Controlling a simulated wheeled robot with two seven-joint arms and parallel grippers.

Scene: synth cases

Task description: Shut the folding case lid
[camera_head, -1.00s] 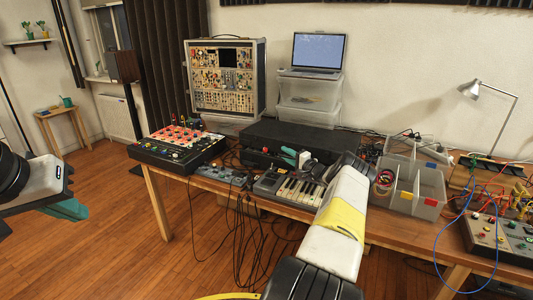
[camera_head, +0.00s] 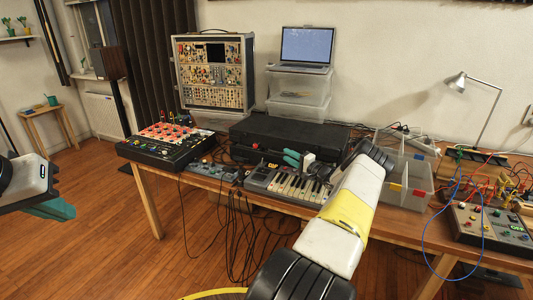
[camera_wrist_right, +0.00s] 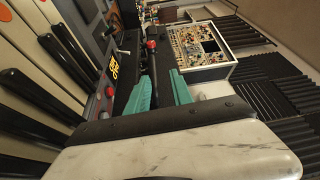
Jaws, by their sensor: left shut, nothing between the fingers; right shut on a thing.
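The folding case (camera_head: 252,156) is black and lies on the table behind a small keyboard. Its lid (camera_head: 285,130) lies low and nearly level over it. My right gripper (camera_head: 292,157) has teal fingers at the front edge of the case. In the right wrist view the fingers (camera_wrist_right: 160,92) lie either side of a dark strip, which looks like the lid's edge, and are shut on it. My right arm hides the case's right front, so I cannot tell how wide any gap is. My left gripper (camera_head: 52,208) is shut and empty at the far left, away from the table.
The keyboard (camera_head: 293,188) sits close in front of the case. A red-and-black synth (camera_head: 168,143) stands left, a modular rack (camera_head: 213,72) and a laptop (camera_head: 306,47) behind. A divided clear bin (camera_head: 409,188) and a wired box (camera_head: 490,228) stand right.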

